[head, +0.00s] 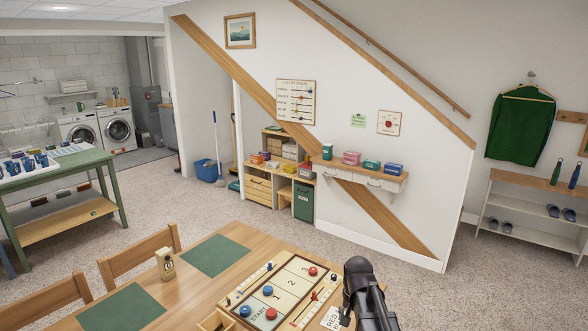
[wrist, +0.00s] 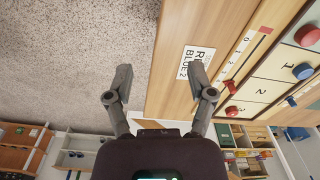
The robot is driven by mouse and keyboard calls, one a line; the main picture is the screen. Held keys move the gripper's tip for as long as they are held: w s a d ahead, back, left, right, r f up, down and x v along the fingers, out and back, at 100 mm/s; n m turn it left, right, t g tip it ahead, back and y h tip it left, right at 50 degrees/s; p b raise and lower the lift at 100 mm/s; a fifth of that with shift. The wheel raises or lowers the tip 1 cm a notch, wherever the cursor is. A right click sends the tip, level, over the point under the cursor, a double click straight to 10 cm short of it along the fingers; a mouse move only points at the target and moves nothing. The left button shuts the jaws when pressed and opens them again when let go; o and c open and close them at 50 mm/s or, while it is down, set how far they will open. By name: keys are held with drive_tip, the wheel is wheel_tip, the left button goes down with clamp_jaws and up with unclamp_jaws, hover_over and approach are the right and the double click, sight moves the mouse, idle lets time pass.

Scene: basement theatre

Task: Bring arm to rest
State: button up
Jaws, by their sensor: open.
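My arm shows at the lower right of the head view, over the right end of the wooden table (head: 190,284); the fingertips cannot be made out there. In the wrist view my gripper (wrist: 160,78) is open, its two fingers wide apart with nothing between them. The right finger overlaps a white score card (wrist: 190,64) on the table, and the left finger is over the carpet. A game board (head: 241,296) with red and blue pucks lies on the table, left of my arm, and also shows at the right of the wrist view (wrist: 262,84).
Two green mats (head: 216,256) and a small wooden block with a number (head: 165,264) are on the table. Chairs (head: 140,250) stand along its far left side. A wall shelf (head: 362,178) holds boxes. A shoe rack (head: 525,222) stands at right. Carpet between is clear.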

drive_tip(key=s+n, duration=0.4)
drive_tip(key=s, duration=0.7)
drive_tip(key=shift+s+n, duration=0.15)
drive_tip(key=shift+n, duration=0.15)
idle(0.4)
drive_tip(key=shift+c, duration=0.9)
drive_tip(key=shift+a, duration=0.1)
